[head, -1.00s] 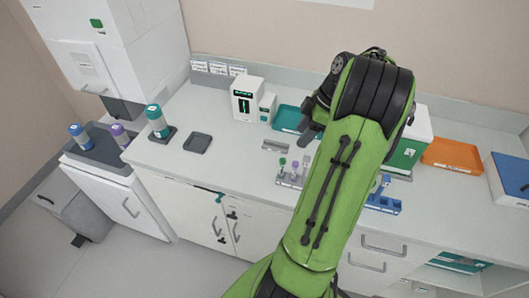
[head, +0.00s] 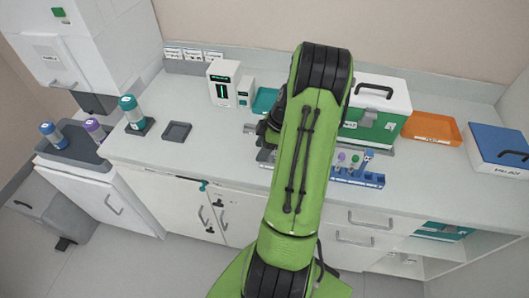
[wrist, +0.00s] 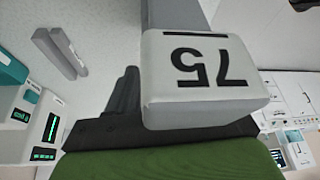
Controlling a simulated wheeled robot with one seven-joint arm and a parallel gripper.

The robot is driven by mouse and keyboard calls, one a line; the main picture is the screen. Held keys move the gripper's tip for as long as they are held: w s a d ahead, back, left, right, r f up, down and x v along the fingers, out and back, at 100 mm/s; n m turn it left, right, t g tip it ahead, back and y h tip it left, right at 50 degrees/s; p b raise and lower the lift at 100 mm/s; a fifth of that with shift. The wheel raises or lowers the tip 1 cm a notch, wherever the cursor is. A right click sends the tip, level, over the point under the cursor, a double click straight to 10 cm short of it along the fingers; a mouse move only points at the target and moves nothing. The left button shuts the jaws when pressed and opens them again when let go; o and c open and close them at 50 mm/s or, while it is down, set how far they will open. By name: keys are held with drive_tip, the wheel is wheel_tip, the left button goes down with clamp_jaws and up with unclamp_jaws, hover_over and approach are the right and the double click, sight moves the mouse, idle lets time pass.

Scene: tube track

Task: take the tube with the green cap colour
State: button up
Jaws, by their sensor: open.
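A tube with a green cap (head: 356,159) stands upright at the blue rack (head: 370,180) on the bench, just right of my arm in the head view. A tube with a purple cap (head: 341,157) stands to its left, and a blue piece rises to its right. My gripper (head: 266,131) shows only as a dark part at the left of my arm, apart from the blue rack. It is open; its fingertips are not clear. My arm hides the bench around the grey rack. I cannot make out any tube in the wrist view.
A green and white case (head: 378,112) stands behind the blue rack. An orange tray (head: 432,128) and a blue box (head: 498,150) lie to the right. White devices (head: 224,84) stand back left. A small grey tray (head: 177,131) has clear bench around it.

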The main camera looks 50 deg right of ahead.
drive_tip(key=c, duration=0.9)
wheel_tip(320, 180, up, 10)
drive_tip(key=shift+r+p, duration=0.1)
drive_tip(key=shift+p, duration=0.35)
drive_tip(key=shift+r, duration=0.1)
